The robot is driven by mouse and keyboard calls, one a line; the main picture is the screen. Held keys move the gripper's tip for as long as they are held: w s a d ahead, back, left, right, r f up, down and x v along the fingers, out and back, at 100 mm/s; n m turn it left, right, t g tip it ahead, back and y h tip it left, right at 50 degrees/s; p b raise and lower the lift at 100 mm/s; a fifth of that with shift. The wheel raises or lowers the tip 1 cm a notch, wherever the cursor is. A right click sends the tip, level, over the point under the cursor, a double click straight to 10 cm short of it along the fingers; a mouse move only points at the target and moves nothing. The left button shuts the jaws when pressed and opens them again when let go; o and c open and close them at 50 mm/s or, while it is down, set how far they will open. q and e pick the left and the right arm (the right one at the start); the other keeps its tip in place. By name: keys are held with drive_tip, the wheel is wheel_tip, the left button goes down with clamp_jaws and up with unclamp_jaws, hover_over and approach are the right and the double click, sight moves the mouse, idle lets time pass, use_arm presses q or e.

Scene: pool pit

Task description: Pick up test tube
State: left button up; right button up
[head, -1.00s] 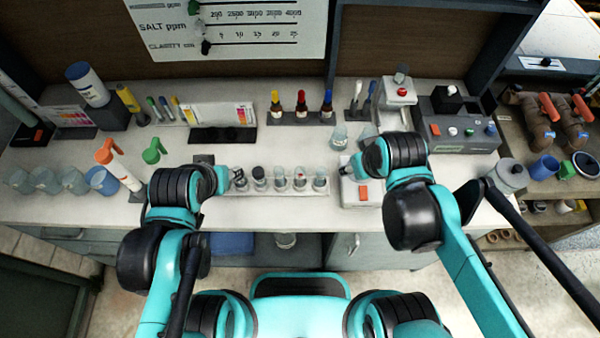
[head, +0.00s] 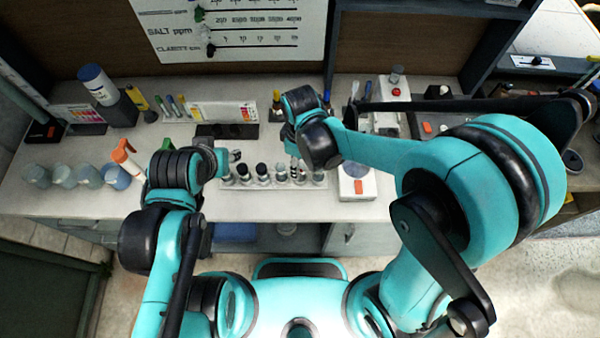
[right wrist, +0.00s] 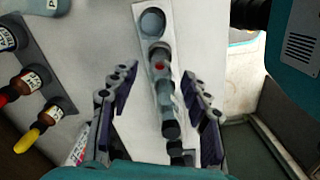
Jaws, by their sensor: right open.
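A row of small capped test tubes (head: 262,174) stands in a pale rack (head: 275,187) on the counter. In the right wrist view the rack runs lengthwise down the middle, with a dark-capped tube (right wrist: 171,131) and a red spot in one tube (right wrist: 160,67). My right gripper (head: 296,160) is above the right part of the row. In the right wrist view its fingers (right wrist: 158,76) are spread on either side of the row and hold nothing. My left gripper (head: 232,158) is at the left end of the rack; its jaws are too small to read.
A white device with an orange button (head: 357,187) is right of the rack. A dark stand (head: 225,131) and a colour chart (head: 222,112) are behind. Dropper bottles (right wrist: 25,83) stand in a holder beside my right gripper. Several glass beakers (head: 62,177) stand at the left.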

wheel_tip(320, 180, down, 4)
drive_tip(key=shift+r+b, duration=0.1)
drive_tip(key=shift+b, duration=0.35)
drive_tip(key=c, duration=1.1)
drive_tip(key=shift+o, duration=0.2)
wheel_tip(320, 180, up, 10)
drive_tip(key=p, duration=0.2)
drive_tip(key=shift+p, duration=0.35)
